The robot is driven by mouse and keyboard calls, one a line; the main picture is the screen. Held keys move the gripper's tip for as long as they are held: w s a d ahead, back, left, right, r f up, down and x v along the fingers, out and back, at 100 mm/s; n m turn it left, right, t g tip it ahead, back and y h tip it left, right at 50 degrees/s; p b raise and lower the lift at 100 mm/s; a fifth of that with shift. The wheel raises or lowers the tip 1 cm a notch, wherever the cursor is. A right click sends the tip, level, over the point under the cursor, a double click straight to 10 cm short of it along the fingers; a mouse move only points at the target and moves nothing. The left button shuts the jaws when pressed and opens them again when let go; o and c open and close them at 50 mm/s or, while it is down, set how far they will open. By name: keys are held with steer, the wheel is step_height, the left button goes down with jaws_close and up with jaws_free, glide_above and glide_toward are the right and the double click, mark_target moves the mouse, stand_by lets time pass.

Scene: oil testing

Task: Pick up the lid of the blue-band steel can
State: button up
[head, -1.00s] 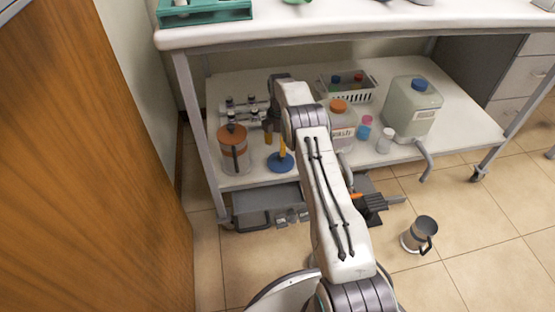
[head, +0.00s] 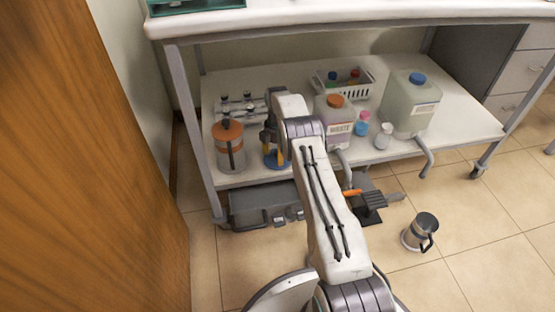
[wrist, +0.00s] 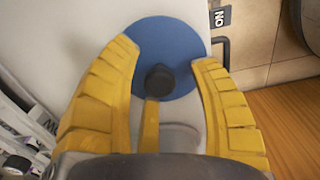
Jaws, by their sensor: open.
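A round blue lid (wrist: 176,42) with a black knob (wrist: 160,80) lies on the white shelf, near its front edge. In the head view the blue lid (head: 271,164) shows partly behind my gripper. My gripper (wrist: 165,56) has yellow fingers, open, one on each side of the knob and over the lid. In the head view my gripper (head: 275,155) is low over the lid. I cannot tell whether the fingers touch it. A steel can (head: 420,232) with a handle stands on the floor at the right; its band colour is unclear.
A container with an orange lid (head: 227,131) stands left of the blue lid. A waste jug (head: 336,120), small bottles (head: 362,122), a white basket (head: 345,88) and a blue-capped canister (head: 410,105) stand to the right. The tabletop (head: 340,17) is above the shelf.

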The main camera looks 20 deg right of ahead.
steer(key=shift+c, duration=0.3)
steer(key=c, duration=1.1)
steer(key=shift+o, duration=0.2)
